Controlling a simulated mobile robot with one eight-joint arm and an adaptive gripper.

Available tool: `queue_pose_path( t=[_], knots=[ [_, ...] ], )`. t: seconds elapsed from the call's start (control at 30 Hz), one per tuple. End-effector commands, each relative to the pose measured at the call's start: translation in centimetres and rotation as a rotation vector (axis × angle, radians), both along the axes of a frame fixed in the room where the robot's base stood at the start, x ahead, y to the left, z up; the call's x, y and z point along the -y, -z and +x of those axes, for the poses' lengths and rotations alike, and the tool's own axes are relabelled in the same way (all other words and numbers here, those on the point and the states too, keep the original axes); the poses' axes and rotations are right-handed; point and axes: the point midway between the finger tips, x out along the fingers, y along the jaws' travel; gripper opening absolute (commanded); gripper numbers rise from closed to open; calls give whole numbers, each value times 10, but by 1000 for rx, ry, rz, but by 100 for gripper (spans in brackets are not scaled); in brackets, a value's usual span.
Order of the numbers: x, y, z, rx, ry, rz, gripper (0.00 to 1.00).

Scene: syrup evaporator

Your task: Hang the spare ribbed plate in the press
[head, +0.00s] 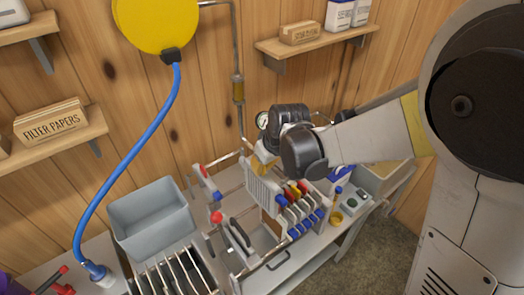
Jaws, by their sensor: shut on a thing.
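A pale ribbed plate (263,191) hangs upright below my gripper (264,164), which is shut on its upper edge. The fingertips are small and partly hidden by my dark wrist. The press (252,262) is a rail frame on the bench, with red-tipped handles on its left side. Several plates (300,211) with red, yellow and blue tabs stand in a row in its right part. The held plate is just left of this row and over the frame. I cannot tell whether it touches the rails.
A grey bin (152,218) stands left of the press, with a slotted rack (172,277) in front. A blue hose (125,165) hangs from a yellow reel (157,20). A pipe (238,65) runs down the wall behind. A small control panel (352,205) is at right.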

Motion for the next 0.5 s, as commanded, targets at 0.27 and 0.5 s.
queue_pose_path(
  t=[0.27,0.5],
  knots=[
    [0,-3,-12,1,-14,0,0],
    [0,16,-12,1,-14,0,0]
  ],
)
